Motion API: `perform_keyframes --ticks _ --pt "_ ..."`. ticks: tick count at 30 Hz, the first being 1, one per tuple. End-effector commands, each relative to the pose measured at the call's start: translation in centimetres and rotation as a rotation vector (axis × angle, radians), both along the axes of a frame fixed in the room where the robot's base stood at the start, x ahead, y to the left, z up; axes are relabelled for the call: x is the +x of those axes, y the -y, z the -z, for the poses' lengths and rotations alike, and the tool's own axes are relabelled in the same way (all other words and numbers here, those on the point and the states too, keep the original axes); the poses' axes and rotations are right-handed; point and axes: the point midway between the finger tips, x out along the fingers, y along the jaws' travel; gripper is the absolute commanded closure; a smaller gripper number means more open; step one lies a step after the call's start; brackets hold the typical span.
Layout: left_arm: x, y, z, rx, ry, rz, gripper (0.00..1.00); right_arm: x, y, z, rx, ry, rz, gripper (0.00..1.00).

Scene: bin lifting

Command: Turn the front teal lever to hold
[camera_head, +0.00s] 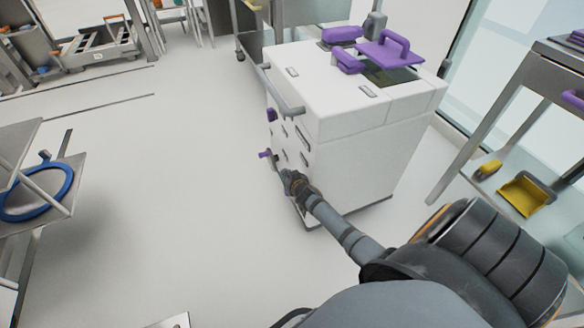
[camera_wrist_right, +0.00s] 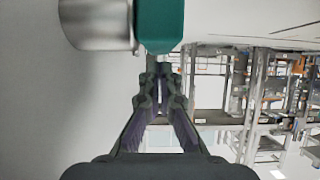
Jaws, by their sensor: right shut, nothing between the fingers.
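The teal lever (camera_wrist_right: 160,22) shows at the top of the right wrist view, beside a silver metal cylinder (camera_wrist_right: 98,24). My right gripper (camera_wrist_right: 158,72) is shut with nothing between its fingers, and its tips are just below the teal lever in that picture. I cannot tell whether they touch it. In the head view the right gripper (camera_head: 285,176) is low beside the front face of the white cart (camera_head: 345,150). The teal lever cannot be made out there. My left gripper is not in view.
A metal rack (camera_head: 510,100) stands to the right and a shelf with a blue ring (camera_head: 38,192) to the left. The floor between is clear.

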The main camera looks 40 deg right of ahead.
Motion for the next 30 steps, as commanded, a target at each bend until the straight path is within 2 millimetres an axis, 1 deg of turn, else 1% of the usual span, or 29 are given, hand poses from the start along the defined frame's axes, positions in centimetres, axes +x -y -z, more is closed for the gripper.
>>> perform_keyframes --ticks 1,7,8,10,12,15,19,21,24,30 --pt "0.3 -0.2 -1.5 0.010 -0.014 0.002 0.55 0.2 0.1 -1.2 0.000 0.002 0.000 1.00" --pt "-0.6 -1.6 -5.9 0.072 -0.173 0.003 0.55 0.8 0.2 -5.0 0.000 0.002 -0.003 1.00" --pt "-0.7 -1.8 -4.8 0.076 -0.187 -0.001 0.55 -0.1 0.1 -5.0 -0.002 -0.001 -0.004 1.00" --pt "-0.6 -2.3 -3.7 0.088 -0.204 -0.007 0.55 -1.4 -0.2 -6.2 -0.001 0.000 -0.005 1.00" --pt "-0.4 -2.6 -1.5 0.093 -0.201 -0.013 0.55 -2.2 -0.4 -6.9 -0.001 0.000 -0.004 1.00" --pt "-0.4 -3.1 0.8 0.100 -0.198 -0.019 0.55 -3.4 -0.7 -8.1 -0.001 -0.001 -0.004 1.00" --pt "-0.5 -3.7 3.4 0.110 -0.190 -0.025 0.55 -4.8 -1.1 -9.5 -0.001 0.000 -0.004 1.00" --pt "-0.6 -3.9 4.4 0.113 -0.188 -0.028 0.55 -5.4 -1.2 -10.0 -0.001 0.000 -0.004 1.00" --pt "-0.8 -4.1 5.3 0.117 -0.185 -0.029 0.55 -5.9 -1.3 -10.6 -0.001 0.001 -0.004 1.00" --pt "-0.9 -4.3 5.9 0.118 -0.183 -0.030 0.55 -6.2 -1.4 -10.7 0.000 0.000 -0.003 1.00"
